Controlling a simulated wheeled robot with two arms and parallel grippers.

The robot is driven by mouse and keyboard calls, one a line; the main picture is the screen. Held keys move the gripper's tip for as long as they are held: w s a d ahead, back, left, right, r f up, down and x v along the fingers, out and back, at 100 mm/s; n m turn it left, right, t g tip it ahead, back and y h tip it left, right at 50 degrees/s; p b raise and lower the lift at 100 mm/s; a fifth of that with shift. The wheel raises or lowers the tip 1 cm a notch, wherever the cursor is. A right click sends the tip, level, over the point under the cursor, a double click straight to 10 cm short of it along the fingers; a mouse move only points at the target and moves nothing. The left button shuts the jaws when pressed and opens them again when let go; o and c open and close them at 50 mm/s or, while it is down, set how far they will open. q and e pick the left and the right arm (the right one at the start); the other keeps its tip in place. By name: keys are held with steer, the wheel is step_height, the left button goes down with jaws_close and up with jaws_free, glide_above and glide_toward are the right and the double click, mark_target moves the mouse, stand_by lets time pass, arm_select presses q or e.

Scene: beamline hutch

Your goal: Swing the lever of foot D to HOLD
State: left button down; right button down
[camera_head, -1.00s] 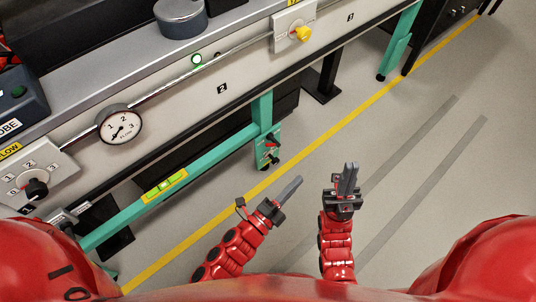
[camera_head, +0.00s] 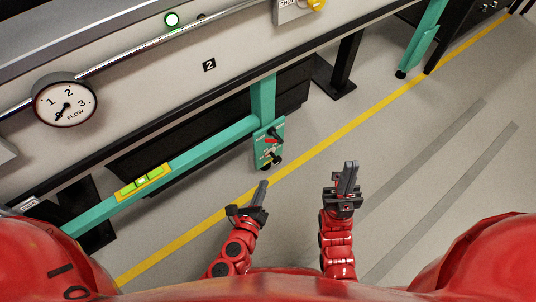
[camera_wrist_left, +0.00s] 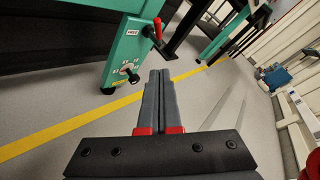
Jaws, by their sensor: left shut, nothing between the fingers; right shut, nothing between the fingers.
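A teal table foot (camera_head: 264,97) carries a small teal panel with a red lever (camera_head: 272,141) and a black knob (camera_head: 276,159). I cannot read a foot letter on it. In the left wrist view the red lever (camera_wrist_left: 158,29) stands about upright at the panel's right edge, beside a white label (camera_wrist_left: 133,33) that seems to read FREE. The black knob (camera_wrist_left: 131,73) is below it. My left gripper (camera_head: 263,183) is shut and empty, below and apart from the panel; its fingers (camera_wrist_left: 158,74) point toward the foot. My right gripper (camera_head: 349,164) is shut and empty, further right.
A teal rail (camera_head: 190,155) with a yellow-green level (camera_head: 144,182) runs left from the foot. A flow gauge (camera_head: 65,100) sits on the bench front above. Another teal leg (camera_head: 424,45) stands far right. A yellow line (camera_head: 330,139) crosses the open grey floor.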

arm_select(q)
glide_toward(271, 141)
step_height(271, 141, down, 4)
steer(key=w+d, duration=0.2)
steer(key=d, duration=0.1)
steer(key=shift+w+a+r, duration=0.15)
steer(key=shift+w+r, duration=0.05)
steer(key=shift+w, duration=0.45)
steer(key=shift+w+a+r, duration=0.1)
steer(key=shift+w+r, duration=0.1)
steer(key=shift+w, duration=0.4)
steer(key=shift+w+a+r, duration=0.15)
steer(key=shift+w, duration=0.5)
